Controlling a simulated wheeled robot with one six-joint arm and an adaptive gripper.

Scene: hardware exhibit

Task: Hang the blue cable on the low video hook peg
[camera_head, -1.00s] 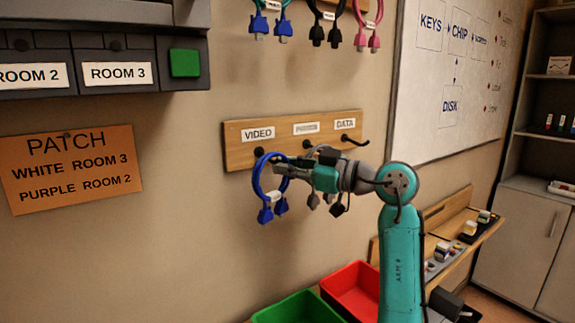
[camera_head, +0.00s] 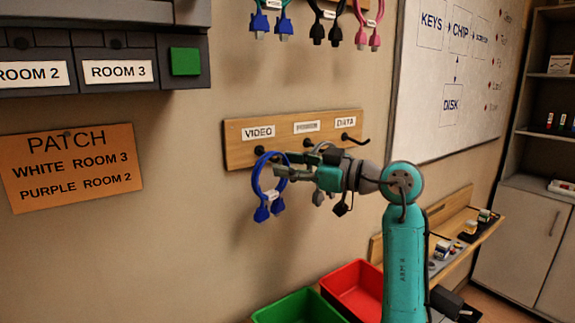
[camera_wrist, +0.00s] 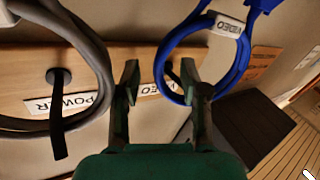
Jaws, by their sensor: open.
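The blue cable (camera_head: 258,190) is a loop with a white tag and plugs hanging down, below the VIDEO label on the lower peg board (camera_head: 240,160). In the wrist view the blue cable (camera_wrist: 162,62) loops around the dark video peg (camera_wrist: 172,78); whether it rests on the peg is hard to tell. My gripper (camera_head: 291,166) is open at the right side of the loop. In the wrist view my gripper (camera_wrist: 160,75) has its fingers apart, the right finger overlapping the loop's lower edge and the left finger clear of it.
A grey cable (camera_wrist: 100,60) hangs by the power peg (camera_wrist: 58,77), close to my left finger in the wrist view. The data peg (camera_head: 357,140) looks bare. Blue, black and pink cables (camera_head: 368,30) hang above. Green (camera_head: 300,308) and red (camera_head: 352,290) bins stand below.

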